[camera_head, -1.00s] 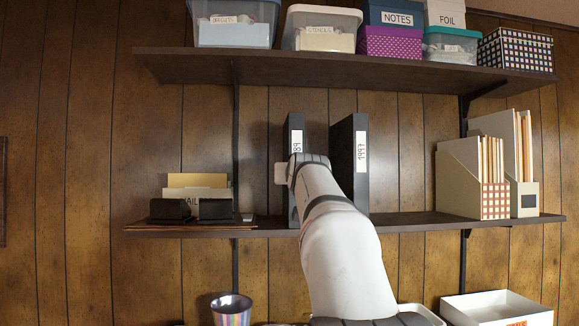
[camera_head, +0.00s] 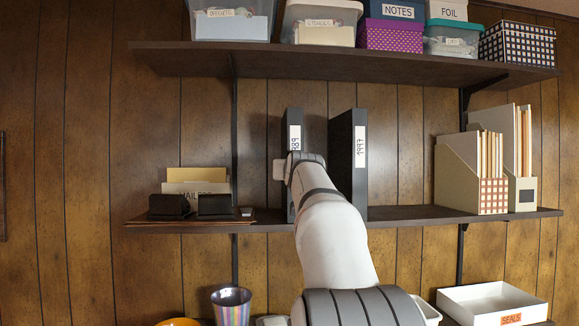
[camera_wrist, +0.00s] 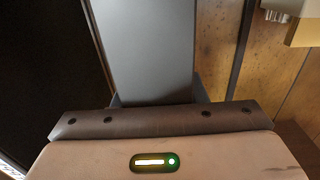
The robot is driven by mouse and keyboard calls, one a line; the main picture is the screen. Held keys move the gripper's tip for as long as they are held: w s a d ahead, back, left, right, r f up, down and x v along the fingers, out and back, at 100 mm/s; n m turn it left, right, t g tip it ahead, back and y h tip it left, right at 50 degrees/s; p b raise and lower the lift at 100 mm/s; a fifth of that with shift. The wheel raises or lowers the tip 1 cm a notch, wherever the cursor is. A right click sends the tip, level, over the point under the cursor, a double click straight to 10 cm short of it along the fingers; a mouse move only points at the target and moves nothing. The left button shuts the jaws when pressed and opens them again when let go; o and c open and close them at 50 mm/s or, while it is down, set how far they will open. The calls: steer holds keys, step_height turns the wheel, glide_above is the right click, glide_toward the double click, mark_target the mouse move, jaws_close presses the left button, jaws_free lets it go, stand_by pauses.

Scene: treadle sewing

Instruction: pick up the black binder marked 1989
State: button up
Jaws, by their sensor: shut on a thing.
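The black binder marked 1989 (camera_head: 294,122) stands upright on the middle shelf, its spine label partly hidden behind my wrist. My arm reaches up to it from below. In the head view my wrist hides the jaws. In the wrist view my gripper (camera_wrist: 155,106) is shut on a grey upright face (camera_wrist: 145,50), which I take to be this binder's spine. The binder's foot appears to be at shelf level; I cannot tell whether it is clear of the board. A second black binder marked 1997 (camera_head: 359,145) stands upright to its right, with a gap between them.
The middle shelf (camera_head: 412,215) also holds an organizer with envelopes (camera_head: 196,188) on the left and magazine files (camera_head: 475,172) on the right. The upper shelf (camera_head: 340,64) bears several boxes. A striped cup (camera_head: 231,304) and a white tray (camera_head: 493,300) are below.

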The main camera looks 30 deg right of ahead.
jaws_close()
steer(key=shift+r, duration=0.15)
